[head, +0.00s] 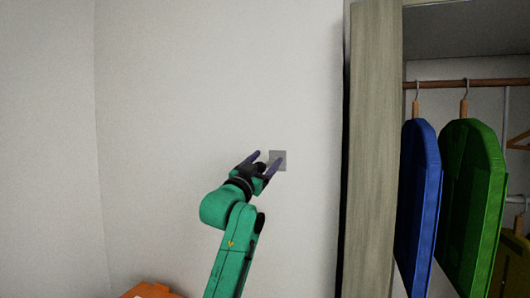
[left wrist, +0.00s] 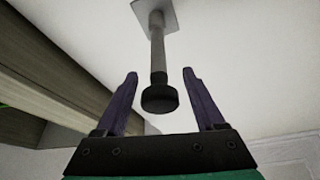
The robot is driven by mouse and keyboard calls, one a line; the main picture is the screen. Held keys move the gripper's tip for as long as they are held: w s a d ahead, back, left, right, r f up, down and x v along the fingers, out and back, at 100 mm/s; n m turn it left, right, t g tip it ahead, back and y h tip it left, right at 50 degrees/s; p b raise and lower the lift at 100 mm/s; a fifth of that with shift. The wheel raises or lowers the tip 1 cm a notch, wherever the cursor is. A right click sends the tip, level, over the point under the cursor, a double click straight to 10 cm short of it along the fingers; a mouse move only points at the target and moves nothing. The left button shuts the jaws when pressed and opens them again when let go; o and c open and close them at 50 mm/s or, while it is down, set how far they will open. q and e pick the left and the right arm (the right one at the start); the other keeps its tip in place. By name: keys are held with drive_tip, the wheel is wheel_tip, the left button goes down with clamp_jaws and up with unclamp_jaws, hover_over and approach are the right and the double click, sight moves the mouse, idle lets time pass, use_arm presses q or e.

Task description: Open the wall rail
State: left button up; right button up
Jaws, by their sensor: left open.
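The wall rail shows as a square grey plate (head: 279,157) on the white wall in the head view. In the left wrist view it has a grey plate, a thin grey stem and a round black end knob (left wrist: 159,98) sticking out from the wall. My left gripper (head: 264,162) is in front of the plate, its two purple fingers apart. In the left wrist view the fingers (left wrist: 160,76) stand on either side of the stem and knob, with a gap on both sides. The gripper hides part of the rail in the head view. My right gripper is not in view.
An open wardrobe stands at the right, with a pale wooden side panel (head: 374,150). A blue garment (head: 418,190) and a green garment (head: 470,200) hang from its rod (head: 440,84). An orange object (head: 150,291) shows at the bottom edge. The wall left of the plate is bare.

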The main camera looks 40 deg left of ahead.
use_arm(q)
clamp_jaws()
idle(1.4)
